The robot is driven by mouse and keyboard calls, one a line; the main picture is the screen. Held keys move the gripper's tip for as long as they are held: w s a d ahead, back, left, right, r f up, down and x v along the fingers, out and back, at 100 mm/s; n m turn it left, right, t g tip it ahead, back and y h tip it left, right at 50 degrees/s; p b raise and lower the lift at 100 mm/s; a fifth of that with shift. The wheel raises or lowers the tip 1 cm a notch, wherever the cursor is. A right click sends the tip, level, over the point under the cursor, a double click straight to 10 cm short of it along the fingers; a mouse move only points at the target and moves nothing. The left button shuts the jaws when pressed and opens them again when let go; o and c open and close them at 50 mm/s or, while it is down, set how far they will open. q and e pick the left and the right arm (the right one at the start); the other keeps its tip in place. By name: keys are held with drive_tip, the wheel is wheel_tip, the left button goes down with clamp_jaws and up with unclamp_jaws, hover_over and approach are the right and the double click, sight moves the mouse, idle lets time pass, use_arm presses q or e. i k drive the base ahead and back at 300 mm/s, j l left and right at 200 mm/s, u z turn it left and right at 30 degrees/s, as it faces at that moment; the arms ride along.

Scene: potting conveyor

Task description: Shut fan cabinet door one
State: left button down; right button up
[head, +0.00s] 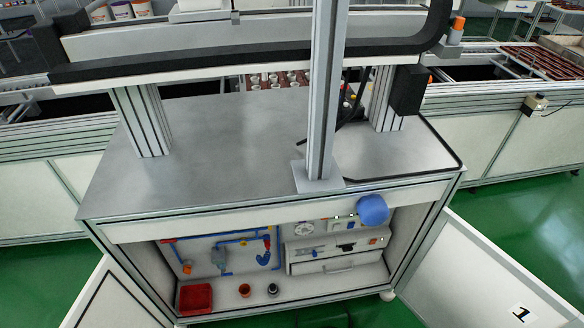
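The cabinet (270,222) stands under a grey metal worktop, and its front is open. Door one (480,275) is a white panel in a grey frame, marked with a black "1". It stands swung wide open at the right of the cabinet, and its lower right part is cut off by the picture edge. A second white door (118,300) stands open at the left; no number shows on its visible part. Neither of my grippers is in view.
Inside the cabinet are blue pipes, a control panel (335,243), a red bin (195,298) and small pots. A blue rounded shape overlaps the cabinet's upper right front; I cannot tell what it belongs to. Green floor (520,210) is clear at the right. Conveyors run behind.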

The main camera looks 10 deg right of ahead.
sight(457, 279)
drive_tip(key=k+l, duration=0.15)
drive_tip(key=l, duration=0.15)
drive_tip(key=k+l+u, duration=0.1)
drive_tip(key=l, duration=0.25)
drive_tip(key=k+l, duration=0.2)
drive_tip(key=k+l+u, duration=0.15)
drive_tip(key=l, duration=0.3)
drive_tip(key=k+l+u, duration=0.15)
drive_tip(key=l, duration=0.3)
drive_tip(key=k+l+u, duration=0.15)
drive_tip(key=l, duration=0.3)
drive_tip(key=k+l+u, duration=0.2)
drive_tip(key=l, duration=0.2)
drive_tip(key=k+l+u, duration=0.15)
drive_tip(key=l, duration=0.25)
drive_tip(key=k+l+u, duration=0.15)
drive_tip(key=l+u, duration=0.25)
drive_tip(key=l, duration=0.75)
drive_tip(key=l+u, duration=0.25)
drive_tip(key=l, duration=0.8)
drive_tip(key=k+l, duration=0.2)
drive_tip(key=k, duration=0.15)
